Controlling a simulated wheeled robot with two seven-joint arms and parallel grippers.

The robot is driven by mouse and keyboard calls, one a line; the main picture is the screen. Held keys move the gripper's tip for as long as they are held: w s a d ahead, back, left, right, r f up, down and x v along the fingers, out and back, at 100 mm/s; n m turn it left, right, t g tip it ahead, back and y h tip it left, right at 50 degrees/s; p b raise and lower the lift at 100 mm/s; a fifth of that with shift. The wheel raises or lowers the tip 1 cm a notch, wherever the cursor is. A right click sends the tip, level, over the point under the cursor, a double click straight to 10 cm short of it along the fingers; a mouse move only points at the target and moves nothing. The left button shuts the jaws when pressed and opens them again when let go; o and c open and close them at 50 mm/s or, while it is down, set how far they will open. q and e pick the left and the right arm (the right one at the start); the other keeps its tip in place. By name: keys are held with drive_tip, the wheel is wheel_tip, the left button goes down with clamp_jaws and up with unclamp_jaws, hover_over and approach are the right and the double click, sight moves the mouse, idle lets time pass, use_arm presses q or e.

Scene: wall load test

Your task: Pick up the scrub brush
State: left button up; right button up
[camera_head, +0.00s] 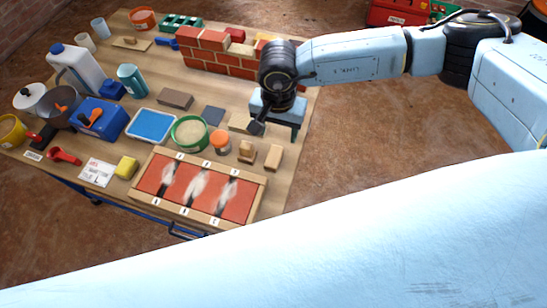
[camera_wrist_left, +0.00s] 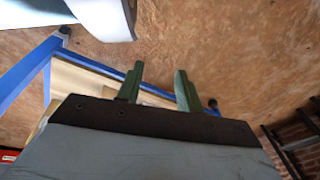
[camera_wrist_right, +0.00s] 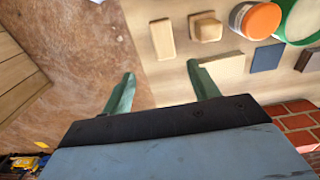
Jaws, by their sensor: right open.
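No item is clearly recognisable as the scrub brush by its bristles. Two small wooden pieces near the table's right edge could be it: a plain block (camera_head: 273,157) and a stubbier piece with a raised top (camera_head: 247,150). The right wrist view also shows the block (camera_wrist_right: 162,39) and the stubbier piece (camera_wrist_right: 205,27), beyond the fingertips. My right gripper (camera_head: 276,130) is open and empty above the table's right edge, with its fingers apart (camera_wrist_right: 160,75). My left gripper (camera_wrist_left: 160,70) shows only in its wrist view, open and empty, with a blue table frame beyond it.
A brick wall (camera_head: 220,58) stands behind my right gripper. A jar with an orange lid (camera_head: 220,140), a green round tub (camera_head: 189,132) and a framed red panel (camera_head: 200,189) are close to the wooden pieces. Floor (camera_head: 370,130) lies open right of the table.

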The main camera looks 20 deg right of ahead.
drive_tip(key=b, duration=0.1)
hover_over(274, 156)
drive_tip(key=f, duration=0.6)
drive_tip(key=shift+d+f, duration=0.1)
drive_tip(key=shift+d, duration=0.3)
drive_tip(key=f, duration=0.1)
drive_tip(key=f+b, duration=0.1)
drive_tip(key=f, duration=0.3)
drive_tip(key=shift+a+b, duration=0.35)
drive_tip(key=shift+a, duration=0.05)
drive_tip(key=shift+f, duration=0.4)
use_arm(q)
drive_tip(key=w+d+r, duration=0.1)
drive_tip(key=w+r, duration=0.4)
drive_tip(key=r, duration=0.1)
drive_tip(key=shift+w+t, duration=0.3)
drive_tip(key=shift+w, duration=0.1)
use_arm(e)
drive_tip(key=shift+c, duration=0.3)
drive_tip(key=c, duration=1)
